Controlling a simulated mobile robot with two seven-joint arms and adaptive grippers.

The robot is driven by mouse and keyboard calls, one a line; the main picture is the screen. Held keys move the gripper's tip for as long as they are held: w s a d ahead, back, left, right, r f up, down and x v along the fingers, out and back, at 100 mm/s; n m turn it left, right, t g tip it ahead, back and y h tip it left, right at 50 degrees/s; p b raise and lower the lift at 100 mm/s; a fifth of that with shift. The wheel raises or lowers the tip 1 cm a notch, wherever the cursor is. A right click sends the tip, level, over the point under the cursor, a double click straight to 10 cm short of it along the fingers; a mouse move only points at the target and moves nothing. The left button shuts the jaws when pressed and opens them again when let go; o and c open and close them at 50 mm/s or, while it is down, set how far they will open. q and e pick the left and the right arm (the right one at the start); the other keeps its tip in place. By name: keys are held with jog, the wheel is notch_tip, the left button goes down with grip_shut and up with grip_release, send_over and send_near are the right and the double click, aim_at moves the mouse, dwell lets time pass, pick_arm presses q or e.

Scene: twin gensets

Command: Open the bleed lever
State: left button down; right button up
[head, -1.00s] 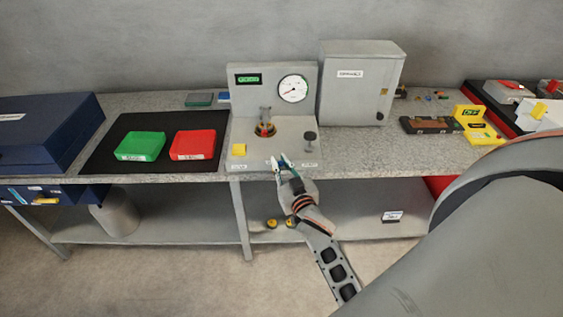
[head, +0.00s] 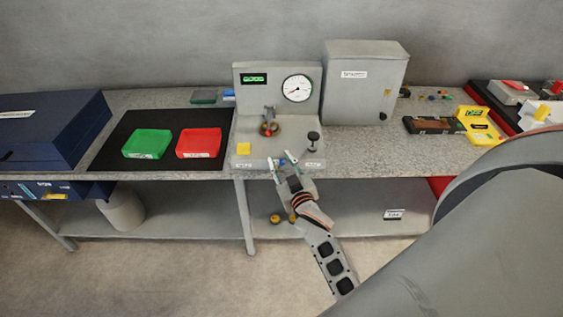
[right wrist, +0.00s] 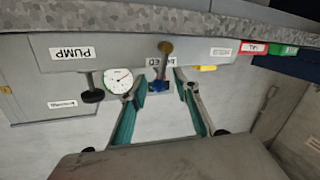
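The test bench (head: 277,75) has a gauge and a green display. At its front edge is a small blue lever (head: 281,161), apparently the bleed lever. In the right wrist view, which is upside down, the blue lever (right wrist: 158,86) hangs below a brass knob, by a label partly hidden that ends in "ED". My right gripper (head: 283,161) is at this front edge. In the wrist view its teal-padded fingers (right wrist: 162,80) are apart, with the blue lever between them; contact cannot be told. My left gripper is not in view.
A black PUMP knob (head: 313,137) stands right of the lever, and a yellow block (head: 243,148) to the left. A grey cabinet (head: 364,85) is at the right. Green (head: 147,143) and red (head: 199,142) trays lie on a black mat. A shelf runs under the bench.

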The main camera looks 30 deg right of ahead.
aim_at(281, 160)
notch_tip(281, 160, up, 10)
dwell(0.6)
jog(key=s+a+f+n+g+y, duration=0.1)
jog(key=s+a+f+g+y, duration=0.1)
jog(key=s+a+f, duration=0.3)
jog(key=s+a+f+n+g+y, duration=0.1)
jog(key=s+a+f, duration=0.3)
jog(key=s+f, duration=0.8)
jog(key=s+a+f+n+g+y, duration=0.2)
jog(key=s+a+f, duration=0.3)
jog(key=s+f, duration=0.4)
jog(key=shift+a+f+g+y, duration=0.35)
jog(key=shift+f+g+y, duration=0.15)
jog(key=shift+f+y, duration=0.15)
jog(key=shift+w, duration=0.1)
